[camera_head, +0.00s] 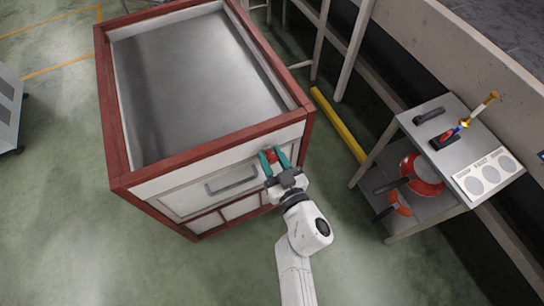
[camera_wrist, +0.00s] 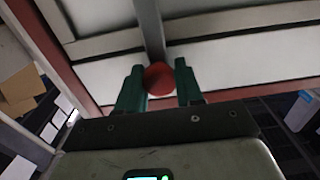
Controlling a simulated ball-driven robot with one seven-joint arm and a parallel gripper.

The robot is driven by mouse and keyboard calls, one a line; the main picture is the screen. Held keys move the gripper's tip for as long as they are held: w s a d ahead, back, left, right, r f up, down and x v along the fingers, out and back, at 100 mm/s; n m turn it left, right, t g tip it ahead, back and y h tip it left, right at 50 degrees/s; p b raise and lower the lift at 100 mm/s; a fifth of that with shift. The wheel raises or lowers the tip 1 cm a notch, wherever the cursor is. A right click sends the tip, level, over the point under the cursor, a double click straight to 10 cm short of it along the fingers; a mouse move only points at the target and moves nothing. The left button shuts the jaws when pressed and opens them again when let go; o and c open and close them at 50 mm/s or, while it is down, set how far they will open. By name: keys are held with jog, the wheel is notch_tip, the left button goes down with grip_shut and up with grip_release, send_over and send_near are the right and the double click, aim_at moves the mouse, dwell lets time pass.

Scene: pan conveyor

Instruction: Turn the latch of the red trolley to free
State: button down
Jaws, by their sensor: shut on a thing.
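The red trolley (camera_head: 128,182) is a large box with a red frame, white panels and a grey top. Its front has a grey bar handle (camera_head: 231,185). Near the right end of that front is the latch, with a red knob (camera_head: 271,156). My gripper (camera_head: 273,158) reaches the knob with its two green fingers on either side. In the wrist view, the red knob (camera_wrist: 159,78) sits between the green fingertips, at the end of a grey bar (camera_wrist: 149,28). The fingers are shut on it. The latch's marked positions cannot be made out.
A grey side table (camera_head: 462,150) at the right holds a dark tool, a yellow-handled tool and a panel with white discs. Red pans (camera_head: 424,172) lie on its lower shelf. A yellow bar (camera_head: 338,124) runs along the floor. Floor left of the trolley is mostly clear.

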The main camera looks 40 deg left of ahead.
jog(key=shift+n, duration=0.4)
jog(key=n, duration=0.4)
jog(key=shift+s+f+b, duration=0.1)
jog(key=shift+b, duration=0.2)
jog(key=n+b, duration=0.1)
jog(key=n, duration=0.3)
jog(key=n+b, duration=0.1)
jog(key=n, duration=0.4)
jog(key=shift+f, duration=0.15)
jog(key=shift+s+n+b, duration=0.1)
jog(key=shift+n+b, duration=0.75)
jog(key=shift+n, duration=1.35)
jog(key=c, duration=0.8)
grip_release()
